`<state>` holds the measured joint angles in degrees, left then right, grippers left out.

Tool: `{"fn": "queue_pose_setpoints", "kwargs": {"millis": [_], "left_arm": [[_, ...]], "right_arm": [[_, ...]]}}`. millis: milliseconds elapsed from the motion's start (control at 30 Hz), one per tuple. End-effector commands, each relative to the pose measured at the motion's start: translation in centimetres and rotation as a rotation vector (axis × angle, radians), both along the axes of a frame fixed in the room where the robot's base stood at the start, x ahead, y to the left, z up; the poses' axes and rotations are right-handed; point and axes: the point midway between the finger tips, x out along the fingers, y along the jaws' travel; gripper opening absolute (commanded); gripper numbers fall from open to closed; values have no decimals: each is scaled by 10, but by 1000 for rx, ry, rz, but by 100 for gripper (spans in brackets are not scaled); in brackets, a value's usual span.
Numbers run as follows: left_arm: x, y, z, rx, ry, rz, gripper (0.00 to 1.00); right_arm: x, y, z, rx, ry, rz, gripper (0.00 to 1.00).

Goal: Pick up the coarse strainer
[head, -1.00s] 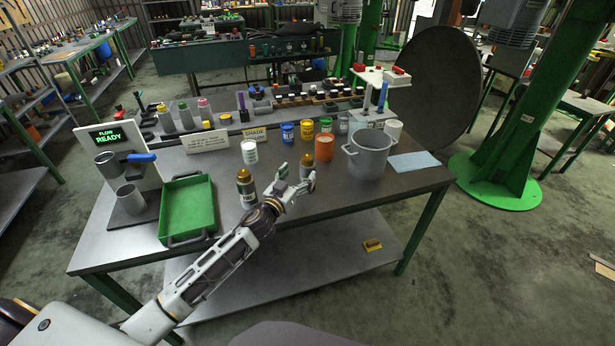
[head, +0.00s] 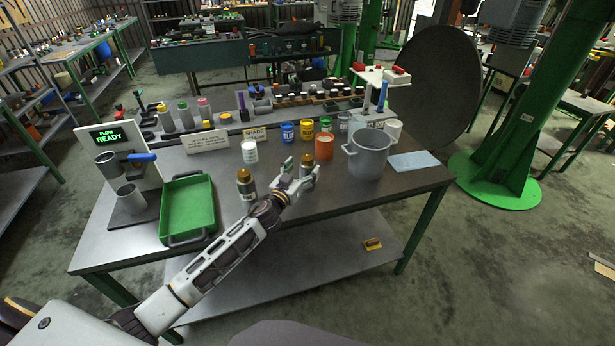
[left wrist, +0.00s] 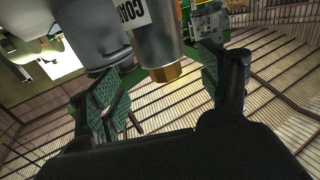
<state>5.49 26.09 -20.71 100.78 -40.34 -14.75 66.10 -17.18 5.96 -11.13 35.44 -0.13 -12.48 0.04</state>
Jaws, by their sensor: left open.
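The coarse strainer (head: 307,162), a metal cylinder with a brass cap, stands on the table left of the grey pot. In the left wrist view its body (left wrist: 153,40) shows part of a white label and a brass hex end. My left gripper (head: 300,174) is open, with its fingers to either side of the strainer. In the left wrist view the green finger pads (left wrist: 160,90) flank it; whether they touch it I cannot tell. The strainer's lower part is hidden behind the gripper in the head view. A similar brass-capped cylinder (head: 246,184) stands to the left. My right gripper is out of view.
The grey pot (head: 367,158) and an orange cup (head: 324,147) stand close by on the right. A white jar (head: 249,152) and blue and yellow cans stand behind. A green tray (head: 188,208) lies left. The table's front edge runs below my forearm.

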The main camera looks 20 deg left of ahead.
Motion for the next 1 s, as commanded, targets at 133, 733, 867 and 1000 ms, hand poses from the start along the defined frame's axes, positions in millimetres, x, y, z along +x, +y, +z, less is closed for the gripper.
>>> {"fn": "queue_pose_setpoints", "kwargs": {"millis": [133,733,867,1000], "left_arm": [[7,0,1,1,-1,1,78],[48,-4,0,0,0,-1,78],[50,-4,0,0,0,0,78],[50,-4,0,0,0,0,78]], "right_arm": [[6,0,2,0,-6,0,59],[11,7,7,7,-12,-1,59],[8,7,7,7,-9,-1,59],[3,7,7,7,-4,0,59]]}}
